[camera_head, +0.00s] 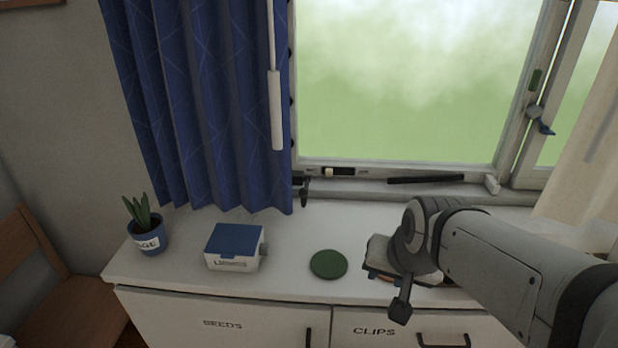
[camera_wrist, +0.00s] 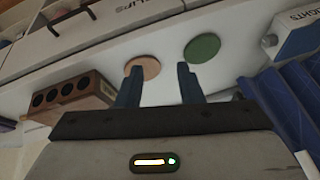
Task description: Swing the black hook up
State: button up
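A small black hook (camera_head: 304,190) hangs down at the lower left corner of the window frame, beside the bottom edge of the blue curtain. It does not show in the wrist view. My gripper shows in the wrist view (camera_wrist: 159,84) with its two fingers apart and nothing between them. It is over the white counter, well to the right of the hook in the head view, where my arm hides most of it.
A blue-lidded box (camera_head: 234,246), a green disc (camera_head: 328,264) and a potted plant (camera_head: 146,226) stand on the white counter. The wrist view also shows an orange disc (camera_wrist: 142,67) and a brown block with holes (camera_wrist: 72,97). A white rod (camera_head: 276,110) hangs before the curtain (camera_head: 195,100).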

aim_at(304, 202)
jog(key=w+a+f+m+t+b, duration=0.2)
jog(key=w+a+m+t+b, duration=0.2)
jog(key=w+m, duration=0.3)
jog(key=w+a+f+m+t+b, duration=0.3)
jog(key=w+a+m+t+b, duration=0.1)
jog(key=w+a+m, duration=0.2)
jog(key=w+a+f+m+t+b, duration=0.2)
jog(key=w+a+m+t+b, duration=0.1)
jog(key=w+m, duration=0.5)
jog(key=shift+w+a+f+m+t+b, duration=0.1)
jog(key=shift+a+m+t+b, duration=0.1)
jog(key=shift+a+m+b, duration=0.35)
jog(key=shift+w+a+f+m+t+b, duration=0.1)
jog(key=shift+a+m+t+b, duration=0.2)
jog(key=shift+a, duration=0.45)
jog(key=m, duration=0.1)
jog(key=m+h, duration=0.1)
jog(key=m+t+b, duration=0.1)
jog(key=m, duration=0.1)
jog(key=shift+w+a+f, duration=0.1)
jog(key=shift+w+a, duration=0.15)
jog(key=shift+a, duration=0.1)
jog(key=w, duration=0.7)
jog(key=shift+w+d+p, duration=0.2)
jog(key=shift+w+p, duration=0.1)
jog(key=shift+p, duration=0.05)
jog(key=shift+c, duration=0.2)
jog(key=c, duration=0.6)
grip_shut()
jog(key=shift+a, duration=0.1)
